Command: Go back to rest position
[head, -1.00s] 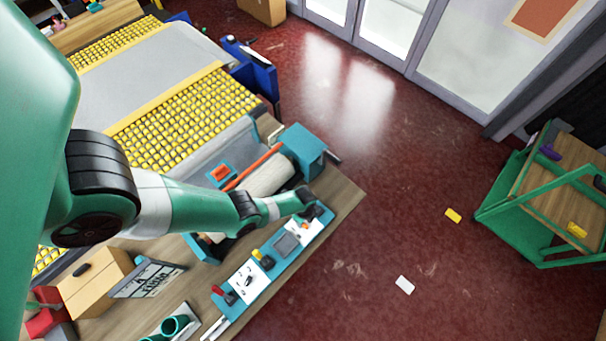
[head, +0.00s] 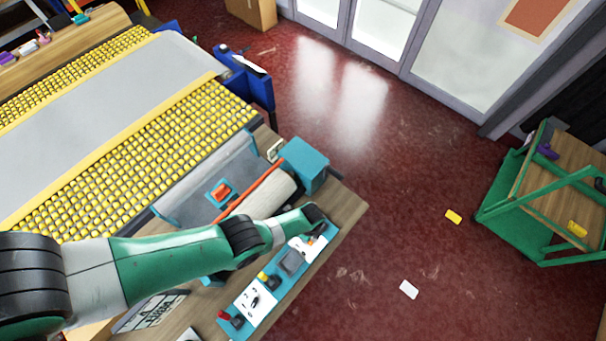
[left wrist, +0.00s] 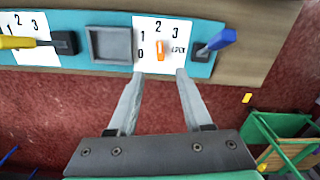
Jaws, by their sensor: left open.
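My left arm comes in from the left in the head view. Its wrist end (head: 312,214) is over the far end of the teal control panel (head: 233,331); its fingers are hard to make out there. In the left wrist view my left gripper (left wrist: 160,74) is open with nothing between its fingers. The fingertips are at the near edge of a white dial card numbered 0 to 3, just short of its orange knob (left wrist: 160,52). I cannot tell whether they touch the panel. My right gripper is not in view.
A blue-handled lever (left wrist: 216,43) is right of the dial; a grey square recess (left wrist: 111,45) and yellow-handled lever (left wrist: 18,42) are left. A roller machine with yellow rollers (head: 140,160) and a teal box (head: 306,165) stand behind. A green-framed table (head: 507,205) is right.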

